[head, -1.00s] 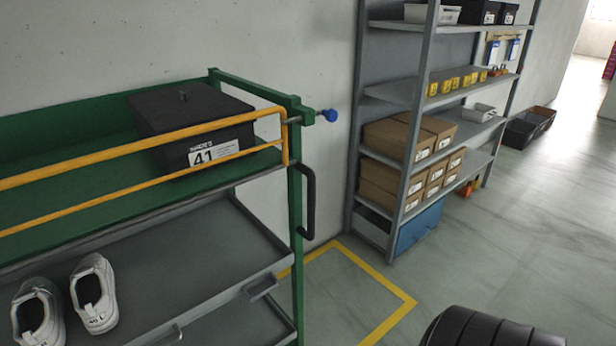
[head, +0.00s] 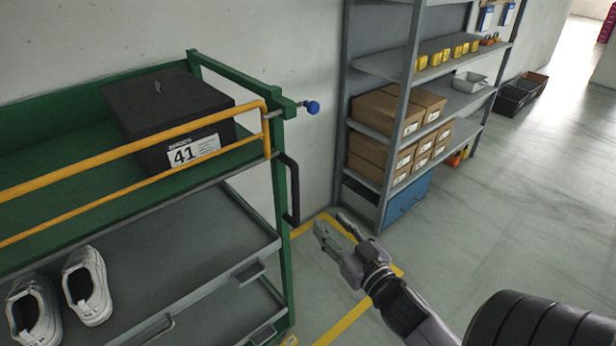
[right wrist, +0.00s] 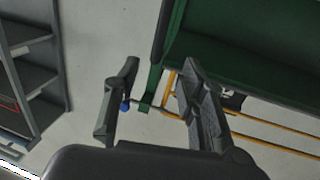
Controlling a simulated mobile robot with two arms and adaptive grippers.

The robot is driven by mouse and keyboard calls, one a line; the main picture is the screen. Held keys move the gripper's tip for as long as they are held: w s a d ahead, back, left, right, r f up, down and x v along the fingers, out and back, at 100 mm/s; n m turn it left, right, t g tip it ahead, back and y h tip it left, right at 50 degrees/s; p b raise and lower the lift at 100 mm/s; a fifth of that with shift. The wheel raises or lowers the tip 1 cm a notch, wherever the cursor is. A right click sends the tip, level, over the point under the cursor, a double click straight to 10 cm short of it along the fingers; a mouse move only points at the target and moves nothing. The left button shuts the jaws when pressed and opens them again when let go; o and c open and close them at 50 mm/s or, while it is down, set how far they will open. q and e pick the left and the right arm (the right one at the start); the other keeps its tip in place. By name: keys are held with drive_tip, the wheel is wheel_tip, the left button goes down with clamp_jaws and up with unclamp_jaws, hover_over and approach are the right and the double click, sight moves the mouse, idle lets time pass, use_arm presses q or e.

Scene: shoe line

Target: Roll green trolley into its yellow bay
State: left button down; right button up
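The green trolley (head: 286,214) stands at the left of the head view against the wall, with an orange rail and a black vertical handle (head: 291,190) on its right end. My right gripper (head: 333,226) is open and empty, just right of and below that handle, apart from it. In the right wrist view the right gripper (right wrist: 158,100) has its fingers spread, with the green trolley (right wrist: 230,55) beyond them. The yellow bay outline (head: 345,322) is on the floor right of the trolley, partly hidden by my right arm. My left gripper is not in view.
A grey shelf unit (head: 404,95) with brown boxes and a blue bin (head: 408,200) stands beyond the bay. A black box marked 41 (head: 170,115) sits on the trolley's top; white shoes (head: 86,285) lie on a lower shelf. The floor at the right is open.

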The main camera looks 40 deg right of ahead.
sight(297, 185)
drive_tip(key=w+p, duration=0.1)
drive_tip(key=w, duration=0.4)
drive_tip(key=w+d+p, duration=0.1)
drive_tip(key=w, duration=0.5)
drive_tip(key=w+d+p, duration=0.1)
drive_tip(key=w, duration=0.5)
drive_tip(key=shift+w+r, duration=0.1)
drive_tip(key=shift+r, duration=0.05)
drive_tip(key=shift+c, duration=0.2)
clamp_jaws()
